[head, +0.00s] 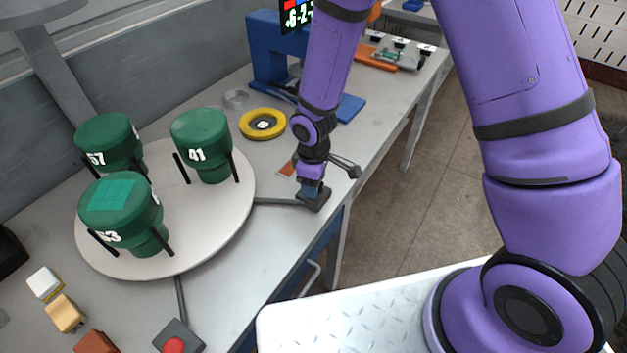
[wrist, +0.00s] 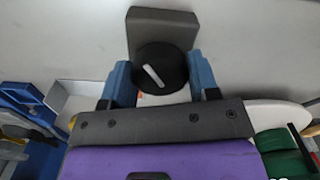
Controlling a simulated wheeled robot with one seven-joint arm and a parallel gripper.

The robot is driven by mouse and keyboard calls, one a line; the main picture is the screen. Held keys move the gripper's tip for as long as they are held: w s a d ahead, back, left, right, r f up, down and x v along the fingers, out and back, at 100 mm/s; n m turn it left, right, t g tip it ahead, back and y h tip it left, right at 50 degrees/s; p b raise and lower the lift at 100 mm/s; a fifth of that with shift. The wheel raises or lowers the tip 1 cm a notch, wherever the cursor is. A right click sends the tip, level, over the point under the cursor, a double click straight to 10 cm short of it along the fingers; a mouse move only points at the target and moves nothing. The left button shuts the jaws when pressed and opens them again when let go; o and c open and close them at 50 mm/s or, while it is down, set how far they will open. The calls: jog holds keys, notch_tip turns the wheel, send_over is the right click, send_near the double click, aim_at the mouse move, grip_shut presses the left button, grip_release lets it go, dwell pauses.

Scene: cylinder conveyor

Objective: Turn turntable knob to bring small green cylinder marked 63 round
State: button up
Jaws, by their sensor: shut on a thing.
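The round light grey turntable (head: 200,225) stands on the bench at the left in the head view and carries three green cylinders. The cylinder whose label ends in 3 (head: 125,215) is at the front left with a lighter square on top; its first digit is hard to read. Cylinder 57 (head: 105,145) is at the back left and cylinder 41 (head: 203,140) at the back right. My gripper (head: 314,192) points down at the knob's dark base, right of the turntable. In the wrist view its blue fingers are shut on the round black knob (wrist: 161,70), which has a white mark.
A red button box (head: 176,340) stands at the bench front. Small blocks (head: 65,312) lie at the lower left. A yellow ring (head: 262,124) and a blue stand (head: 275,50) are behind the turntable.

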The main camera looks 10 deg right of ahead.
dwell(0.8)
jog(key=o, duration=0.9)
jog(key=shift+n, duration=0.3)
jog(key=shift+r, duration=0.15)
notch_tip(320, 180, up, 10)
jog(key=shift+r, duration=0.25)
